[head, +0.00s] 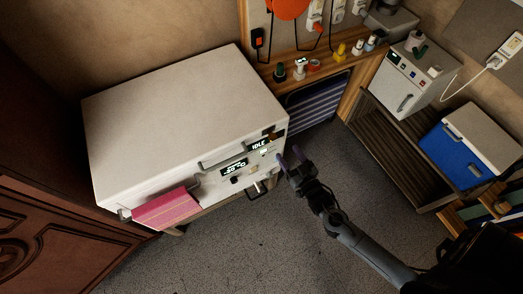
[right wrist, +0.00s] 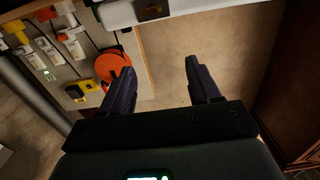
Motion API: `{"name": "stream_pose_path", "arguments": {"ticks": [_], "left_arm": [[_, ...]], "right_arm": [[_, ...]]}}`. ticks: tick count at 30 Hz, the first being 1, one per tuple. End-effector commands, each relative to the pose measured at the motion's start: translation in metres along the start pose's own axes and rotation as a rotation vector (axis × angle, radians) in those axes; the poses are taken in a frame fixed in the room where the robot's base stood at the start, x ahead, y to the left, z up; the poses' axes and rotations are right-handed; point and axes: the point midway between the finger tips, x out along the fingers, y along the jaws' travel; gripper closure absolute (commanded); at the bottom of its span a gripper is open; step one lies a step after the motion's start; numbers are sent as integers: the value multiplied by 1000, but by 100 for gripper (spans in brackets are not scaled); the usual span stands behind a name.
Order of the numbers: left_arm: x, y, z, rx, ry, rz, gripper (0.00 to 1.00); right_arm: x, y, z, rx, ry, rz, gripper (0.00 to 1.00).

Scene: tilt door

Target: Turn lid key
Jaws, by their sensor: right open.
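A large white chest freezer (head: 180,115) stands at the left in the head view. Its front has a long handle, displays reading IDLE (head: 258,145) and a sub-zero temperature (head: 235,168), and small dark and metal fittings (head: 258,187). I cannot tell which fitting is the lid key. My right gripper (head: 289,159) is open and empty, just off the right end of the front. In the right wrist view its fingers (right wrist: 162,85) are spread, with nothing between them. A white edge with a dark panel (right wrist: 152,11) lies beyond them. My left gripper is not in view.
A wooden shelf (head: 318,66) with small bottles is behind. A small white appliance (head: 405,82) and a blue-and-white cooler (head: 455,148) stand at right. The grey floor (head: 285,235) before the freezer is clear.

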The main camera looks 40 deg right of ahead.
Motion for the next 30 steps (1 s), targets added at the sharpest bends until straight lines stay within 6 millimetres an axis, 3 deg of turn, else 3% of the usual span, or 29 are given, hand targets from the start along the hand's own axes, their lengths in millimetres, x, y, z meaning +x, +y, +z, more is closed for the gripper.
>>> {"name": "stream_pose_path", "arguments": {"ticks": [1,6,17,30], "left_arm": [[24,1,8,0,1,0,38],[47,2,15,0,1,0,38],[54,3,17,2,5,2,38],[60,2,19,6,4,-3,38]], "right_arm": [[4,4,27,-7,-2,4,38],[12,6,45,-13,12,4,38],[35,6,48,-13,23,2,38],[103,6,47,-12,21,3,38]]}}
